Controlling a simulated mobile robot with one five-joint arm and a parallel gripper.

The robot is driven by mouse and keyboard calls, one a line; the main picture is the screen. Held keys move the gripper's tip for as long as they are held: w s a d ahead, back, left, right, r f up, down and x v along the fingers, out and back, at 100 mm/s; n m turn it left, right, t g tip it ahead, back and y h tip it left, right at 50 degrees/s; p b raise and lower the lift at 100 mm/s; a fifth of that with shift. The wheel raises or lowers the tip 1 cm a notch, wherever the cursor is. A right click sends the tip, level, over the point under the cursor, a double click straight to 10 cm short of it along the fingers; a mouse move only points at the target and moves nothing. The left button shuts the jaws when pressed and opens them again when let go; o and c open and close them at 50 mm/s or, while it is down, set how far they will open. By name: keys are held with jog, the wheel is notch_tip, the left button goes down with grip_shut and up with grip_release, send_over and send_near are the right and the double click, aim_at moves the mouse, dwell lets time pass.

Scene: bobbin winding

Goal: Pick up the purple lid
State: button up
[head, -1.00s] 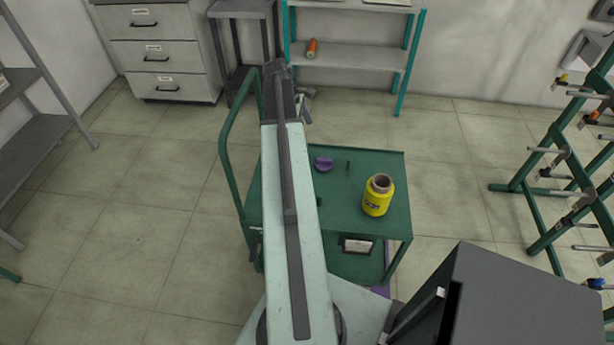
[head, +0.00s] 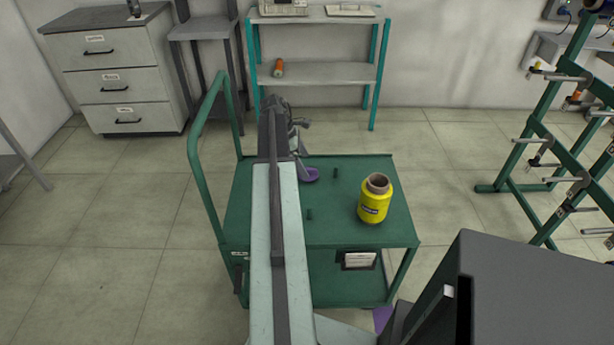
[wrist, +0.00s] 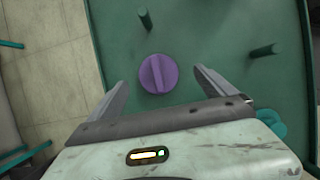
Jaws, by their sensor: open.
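The purple lid (wrist: 158,74) lies on the green cart top, round with a raised ridge across it. In the head view the lid (head: 310,174) is partly hidden behind my arm. My gripper (wrist: 160,85) is open in the wrist view, with one finger on each side of the lid and the lid just ahead between the fingertips. Nothing is held. In the head view my gripper (head: 299,150) shows only in part, by the lid.
A yellow thread cone (head: 374,200) stands on the green cart (head: 340,233) to the right of the lid. Short green pegs (head: 335,172) rise from the cart top, one close to the lid. The cart's handle (head: 205,140) stands at the left. A green bobbin rack (head: 540,150) is at far right.

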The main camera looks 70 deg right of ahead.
aim_at(308, 169)
jog(key=b+x, duration=0.2)
jog(key=x, duration=0.1)
jog(key=b+x, duration=0.2)
jog(key=shift+w+d+f, duration=0.1)
jog(key=shift+w+d, duration=0.15)
jog(key=shift+r, duration=0.2)
jog(key=c, duration=1.4)
jog(key=shift+r+p, duration=0.65)
jog(key=shift+p, duration=0.15)
notch_tip(308, 169, up, 3)
jog(key=p, duration=0.3)
jog(key=shift+r, duration=0.1)
jog(key=s+a, duration=1)
jog(key=s, duration=0.1)
jog(key=shift+s+a+r+p, duration=0.2)
jog(key=shift+a+r+p, duration=0.05)
jog(key=shift+p, duration=0.1)
jog(key=shift+s+a+r, duration=0.1)
jog(key=shift+s+a, duration=0.05)
jog(key=shift+s, duration=0.05)
